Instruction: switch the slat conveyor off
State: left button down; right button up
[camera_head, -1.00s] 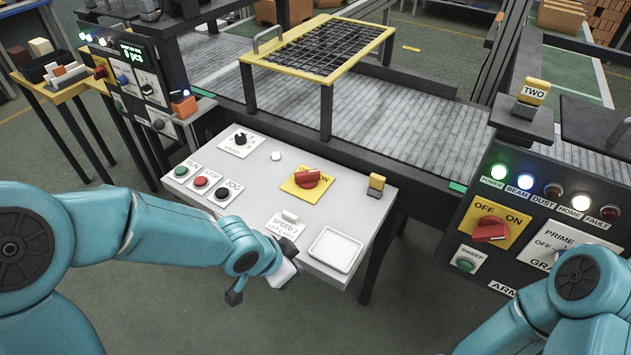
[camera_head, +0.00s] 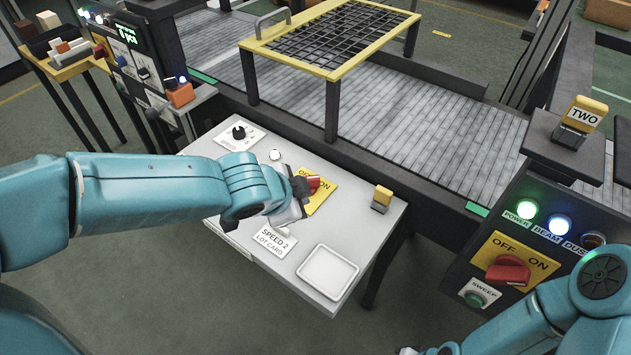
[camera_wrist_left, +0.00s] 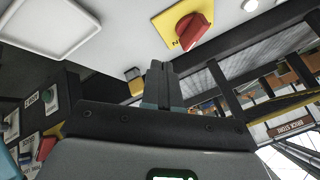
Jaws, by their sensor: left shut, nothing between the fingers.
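The slat conveyor (camera_head: 400,120) runs behind the light-grey control desk (camera_head: 350,225). In the left wrist view the shut fingers (camera_wrist_left: 163,80) point up just below the red knob (camera_wrist_left: 190,30), with a gap in the picture.
A second red OFF/ON knob (camera_head: 508,270) is on the right panel. The desk also holds a dial (camera_head: 239,132), a white tray (camera_head: 328,271), a SPEED 2 card (camera_head: 272,241) and a yellow-topped block (camera_head: 381,198). A yellow-framed grid guard (camera_head: 335,75) stands over the conveyor.

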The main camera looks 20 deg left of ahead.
pick_arm(q)
jog(key=b+x, duration=0.4)
jog(key=x, duration=0.6)
jog(key=shift+s+a+f, duration=0.1)
jog(key=shift+a+f, duration=0.05)
jog(key=shift+f, duration=0.15)
jog(key=shift+w+a+r+p, duration=0.25)
jog(key=shift+w+p, duration=0.35)
jog(key=shift+w+a+r+p, duration=0.25)
jog(key=shift+w+p, duration=0.35)
jog(key=shift+w+a+f+p, duration=0.1)
jog(key=shift+w+a+p, duration=0.2)
jog(key=shift+w, duration=0.15)
jog(key=shift+w+f, duration=0.1)
jog(key=shift+w, duration=0.1)
pick_arm(e)
jog(key=shift+w+f, duration=0.1)
jog(key=shift+f, duration=0.5)
pick_arm(q)
jog(key=shift+w+d, duration=0.1)
pick_arm(e)
jog(key=shift+f, duration=0.1)
